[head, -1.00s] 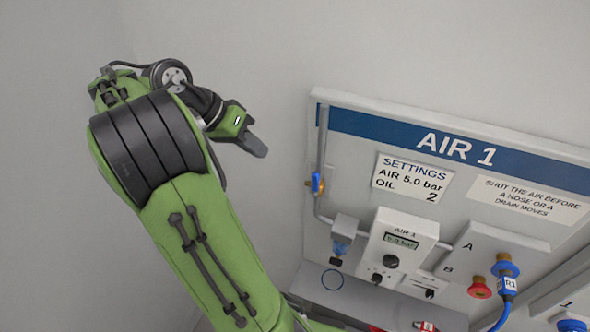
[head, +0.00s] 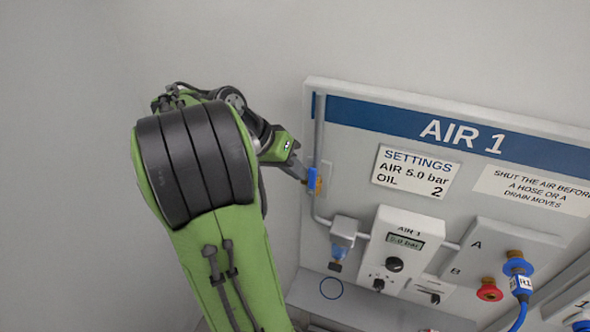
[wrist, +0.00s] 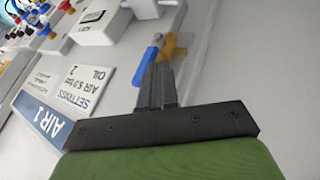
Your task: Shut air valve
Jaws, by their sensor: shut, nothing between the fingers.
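The air valve is a brass body with a blue lever (head: 312,181) on the grey pipe at the panel's left edge. In the head view the lever lies along the pipe. The wrist view shows the blue lever (wrist: 147,62) and the brass body (wrist: 171,47) just beyond the fingertips. My gripper (head: 305,176) is shut and empty, with its tips right at the lever from the left. In the wrist view my gripper (wrist: 158,72) overlaps the lower end of the lever. I cannot tell whether they touch.
The AIR 1 panel (head: 345,88) carries a settings card (head: 415,172), a regulator box (head: 402,245) reading 5.0 bar and a filter (head: 342,238). A blue hose (head: 521,310) hangs at port A, near a red coupling (head: 489,291). The wall left of the panel is bare.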

